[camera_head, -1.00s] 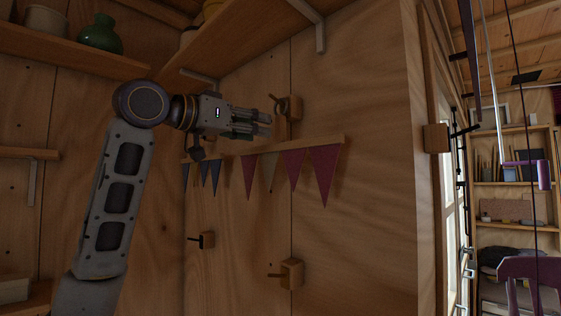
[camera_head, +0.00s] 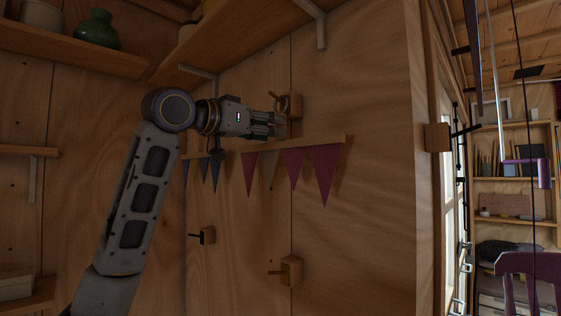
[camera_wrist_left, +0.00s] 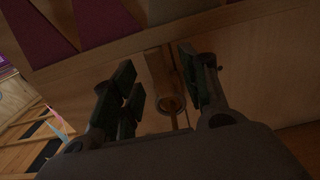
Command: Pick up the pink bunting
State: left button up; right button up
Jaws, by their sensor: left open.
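The pink bunting (camera_head: 324,172) hangs along a wooden strip on the plywood wall in the head view. Its dark pink flags sit beside a dull grey-green one, with dark blue flags further left. My left gripper (camera_head: 277,127) is open, just above the strip and close to a wooden peg block. In the wrist view its fingers (camera_wrist_left: 157,72) stand apart on either side of a wooden peg with a round end. My right gripper is not seen.
A wooden peg block (camera_head: 296,110) is mounted on the wall near the gripper, and two more pegs (camera_head: 291,271) (camera_head: 207,235) are below the bunting. A shelf (camera_head: 240,45) with a bracket hangs above. The wall between is clear.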

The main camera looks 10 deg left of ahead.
aim_at(279, 141)
pick_arm(q)
jog(key=p+x, duration=0.1)
jog(key=x, duration=0.3)
jog(key=shift+d+p, duration=0.1)
jog(key=shift+p, duration=0.25)
grip_shut()
dwell(0.4)
